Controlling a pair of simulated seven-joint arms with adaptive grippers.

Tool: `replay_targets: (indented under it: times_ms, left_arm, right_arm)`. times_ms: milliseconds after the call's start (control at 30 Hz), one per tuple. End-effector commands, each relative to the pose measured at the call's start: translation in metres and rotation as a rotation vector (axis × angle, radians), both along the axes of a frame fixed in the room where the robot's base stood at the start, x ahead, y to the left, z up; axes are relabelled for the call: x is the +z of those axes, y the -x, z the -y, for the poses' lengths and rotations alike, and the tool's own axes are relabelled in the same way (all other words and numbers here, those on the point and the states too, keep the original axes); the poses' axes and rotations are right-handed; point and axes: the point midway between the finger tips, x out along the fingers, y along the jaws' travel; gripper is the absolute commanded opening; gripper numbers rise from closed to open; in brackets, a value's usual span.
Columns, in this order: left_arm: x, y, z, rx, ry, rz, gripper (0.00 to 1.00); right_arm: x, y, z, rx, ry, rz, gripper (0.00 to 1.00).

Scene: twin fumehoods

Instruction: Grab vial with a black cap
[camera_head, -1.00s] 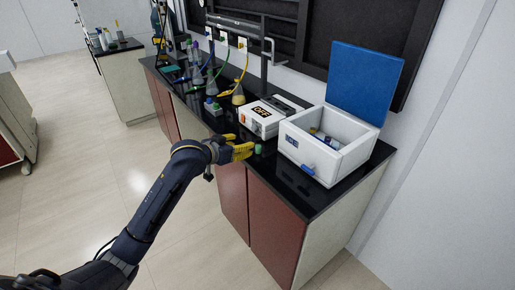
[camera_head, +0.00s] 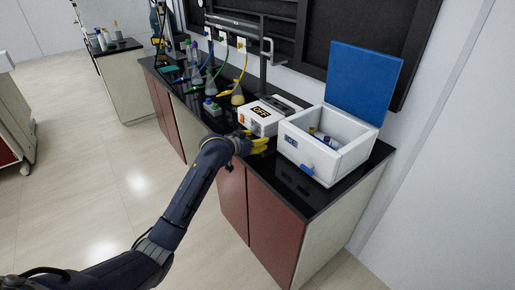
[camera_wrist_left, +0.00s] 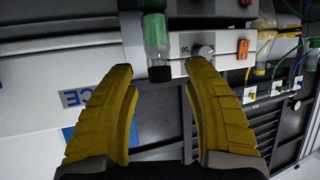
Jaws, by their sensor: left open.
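The vial (camera_wrist_left: 157,35) shows in the left wrist view, with a black cap (camera_wrist_left: 160,74) at its lower end in that picture and green at the other end. In the head view the vial is hidden at the gripper. My right gripper is not in view.
A white ice box (camera_head: 304,158) with its blue lid (camera_head: 364,83) open stands right of the gripper, holding several vials. A white device marked OFF (camera_head: 261,118) stands just behind it. Flasks (camera_head: 238,95) with tubing stand farther left.

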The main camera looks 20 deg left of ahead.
Motion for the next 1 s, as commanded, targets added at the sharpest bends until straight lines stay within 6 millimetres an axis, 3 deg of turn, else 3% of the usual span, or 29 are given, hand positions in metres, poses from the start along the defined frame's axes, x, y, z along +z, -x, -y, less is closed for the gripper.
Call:
replay_targets:
  times_ms: [200,500,933,1000]
  left_arm:
    - [-0.0059,-0.0128,0.0041,0.001,-0.001,-0.001,0.50]
    - [-0.0064,-0.0137,0.0045,0.000,-0.001,-0.001,0.50]
    - [-0.0065,-0.0135,0.0044,0.000,-0.001,-0.001,0.00]
    - [-0.0064,-0.0135,0.0044,0.000,-0.001,-0.001,0.00]
  right_arm:
    - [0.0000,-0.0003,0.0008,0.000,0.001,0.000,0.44]
    - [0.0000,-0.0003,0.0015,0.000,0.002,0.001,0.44]
    - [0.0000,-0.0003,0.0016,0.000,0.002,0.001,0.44]
    - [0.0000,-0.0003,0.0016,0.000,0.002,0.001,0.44]
